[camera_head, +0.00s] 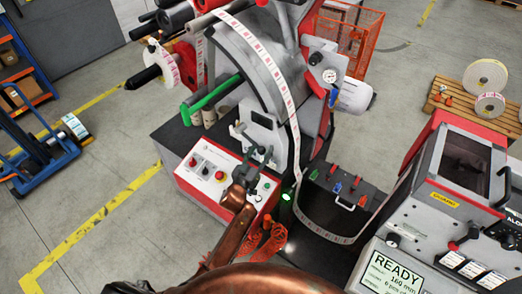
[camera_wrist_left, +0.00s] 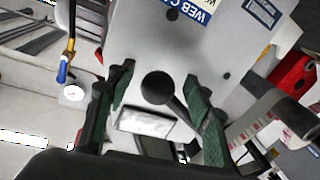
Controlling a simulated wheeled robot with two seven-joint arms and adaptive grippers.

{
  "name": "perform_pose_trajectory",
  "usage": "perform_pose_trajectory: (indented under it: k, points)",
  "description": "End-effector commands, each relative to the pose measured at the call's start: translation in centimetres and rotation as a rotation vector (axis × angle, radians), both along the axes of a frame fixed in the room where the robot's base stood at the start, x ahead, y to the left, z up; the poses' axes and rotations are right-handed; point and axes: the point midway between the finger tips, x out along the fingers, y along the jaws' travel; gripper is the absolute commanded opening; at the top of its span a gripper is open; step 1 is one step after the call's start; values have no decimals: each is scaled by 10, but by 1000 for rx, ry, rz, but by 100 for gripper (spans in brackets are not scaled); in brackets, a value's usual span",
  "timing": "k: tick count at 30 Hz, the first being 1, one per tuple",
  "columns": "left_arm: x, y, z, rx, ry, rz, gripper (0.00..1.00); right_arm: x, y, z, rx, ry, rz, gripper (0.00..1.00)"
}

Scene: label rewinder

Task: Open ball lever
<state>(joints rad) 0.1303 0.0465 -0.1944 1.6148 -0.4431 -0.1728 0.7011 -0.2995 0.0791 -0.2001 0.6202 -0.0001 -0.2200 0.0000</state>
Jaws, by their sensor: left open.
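The ball lever (camera_wrist_left: 157,87) shows in the left wrist view as a round black knob on a dark stem that runs down to the right, in front of a light grey plate. My left gripper (camera_wrist_left: 160,108) is open, with one green-padded finger on each side of the knob. The knob looks apart from both pads; its depth between them is hard to judge. In the head view my left gripper (camera_head: 260,157) is at the front of the label rewinder (camera_head: 262,55), just above its control panel. The lever is too small there to tell apart from the gripper. My right gripper is not in view.
The white control panel (camera_head: 212,178) with buttons lies just below the gripper. A dark box (camera_head: 345,190) with coloured handles stands to the right, with the label web looping past it. A machine with a READY screen (camera_head: 392,277) stands front right.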

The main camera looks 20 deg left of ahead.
Motion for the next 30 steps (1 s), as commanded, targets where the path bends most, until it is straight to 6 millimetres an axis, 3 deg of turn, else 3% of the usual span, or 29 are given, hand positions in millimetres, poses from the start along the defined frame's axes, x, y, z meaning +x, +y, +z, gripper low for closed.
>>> perform_pose_trajectory:
  k: [2, 22, 30]
  points:
    - [0, 0, 0, 0, 0, 0, 46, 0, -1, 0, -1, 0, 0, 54]
    - [0, -1, 1, 2, -2, -1, 0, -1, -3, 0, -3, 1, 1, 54]
    - [0, -1, 2, 3, -5, -1, 0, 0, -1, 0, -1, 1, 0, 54]
